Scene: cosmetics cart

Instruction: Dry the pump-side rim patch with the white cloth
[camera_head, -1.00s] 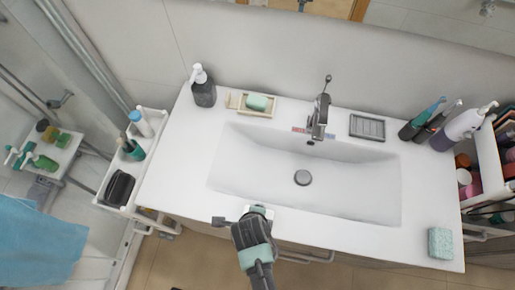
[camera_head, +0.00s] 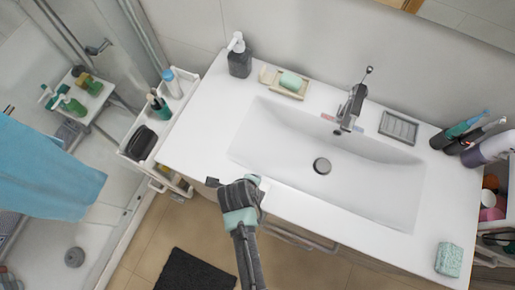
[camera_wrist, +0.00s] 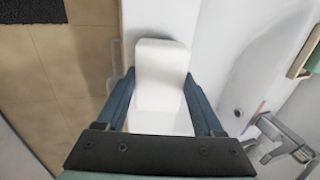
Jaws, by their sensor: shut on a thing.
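My gripper (camera_wrist: 160,108) is shut on a folded white cloth (camera_wrist: 162,62), which sticks out beyond the blue-grey fingers in the wrist view. In the head view my gripper (camera_head: 252,184) is at the counter's front edge, near the basin's front left corner. Only a sliver of white shows at its tip there, and I cannot tell whether the cloth touches the counter. The white sink basin (camera_head: 285,140) is empty. The dark pump bottle (camera_head: 239,62) stands upright at the counter's back left. The pump-side rim (camera_head: 232,115) looks plain white; no wet patch can be made out.
A soap dish (camera_head: 269,79) with green soap, the faucet (camera_head: 350,108) and a grey tray (camera_head: 398,127) line the back. A green sponge (camera_head: 449,259) lies front right. A cart (camera_head: 168,135) stands left of the counter. The counter's left part is clear.

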